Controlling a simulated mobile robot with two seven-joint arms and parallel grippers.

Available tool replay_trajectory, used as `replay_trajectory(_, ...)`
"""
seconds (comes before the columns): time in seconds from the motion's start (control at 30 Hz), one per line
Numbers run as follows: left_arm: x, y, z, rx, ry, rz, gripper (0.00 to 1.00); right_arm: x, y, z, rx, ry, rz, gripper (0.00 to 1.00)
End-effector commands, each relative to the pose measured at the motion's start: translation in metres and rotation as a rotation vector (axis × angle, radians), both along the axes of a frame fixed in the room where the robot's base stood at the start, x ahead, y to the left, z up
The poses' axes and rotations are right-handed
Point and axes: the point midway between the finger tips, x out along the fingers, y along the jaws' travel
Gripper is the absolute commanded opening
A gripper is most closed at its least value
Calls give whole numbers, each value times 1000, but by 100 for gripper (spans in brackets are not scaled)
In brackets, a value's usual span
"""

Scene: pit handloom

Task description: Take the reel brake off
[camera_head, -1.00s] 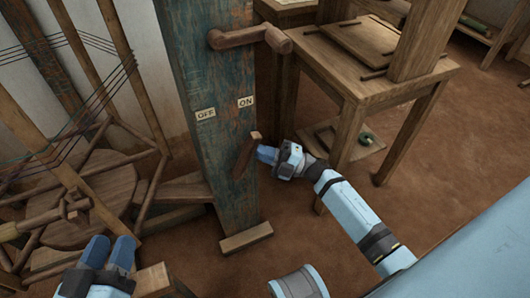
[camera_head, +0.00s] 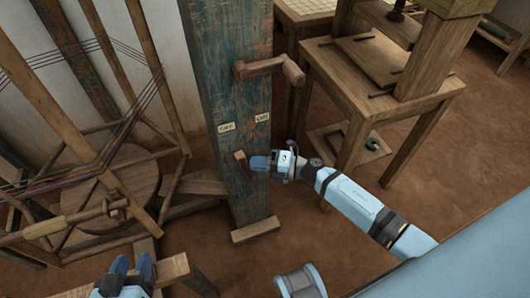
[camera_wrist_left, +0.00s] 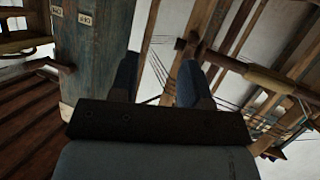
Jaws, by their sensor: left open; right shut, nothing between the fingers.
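The reel brake lever (camera_head: 242,162) is a short wooden bar on the blue-green worn post (camera_head: 238,95). Its upper end leans left, toward the OFF label (camera_head: 226,127) and away from the ON label (camera_head: 262,118). My right gripper (camera_head: 260,163) is shut and empty, with its tips close to the lever's right side; I cannot tell whether they touch. It hides part of the post. My left gripper (camera_head: 133,266) is open and empty at the lower left, away from the lever. Its two fingers also show in the left wrist view (camera_wrist_left: 158,85).
A wooden crank handle (camera_head: 270,68) juts from the post above the labels. The wooden reel frame with threads (camera_head: 105,185) fills the left. A wooden table (camera_head: 375,85) stands right of the post. The brown floor (camera_head: 465,170) at right is open.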

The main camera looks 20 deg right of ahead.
Motion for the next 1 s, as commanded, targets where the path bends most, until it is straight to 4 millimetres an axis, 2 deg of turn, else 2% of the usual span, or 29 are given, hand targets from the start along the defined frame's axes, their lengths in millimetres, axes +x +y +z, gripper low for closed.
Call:
replay_trajectory(0.03,-6,6,-5,28,56,9,43,1,3,8,-30,1,1,0)
replay_trajectory(0.1,-11,11,-15,54,102,14,43,1,9,6,-68,4,1,0)
replay_trajectory(0.5,-10,12,-16,68,108,17,43,2,26,0,-65,4,0,0)
replay_trajectory(1.0,-10,12,-16,67,107,17,43,1,31,0,-60,3,6,0)
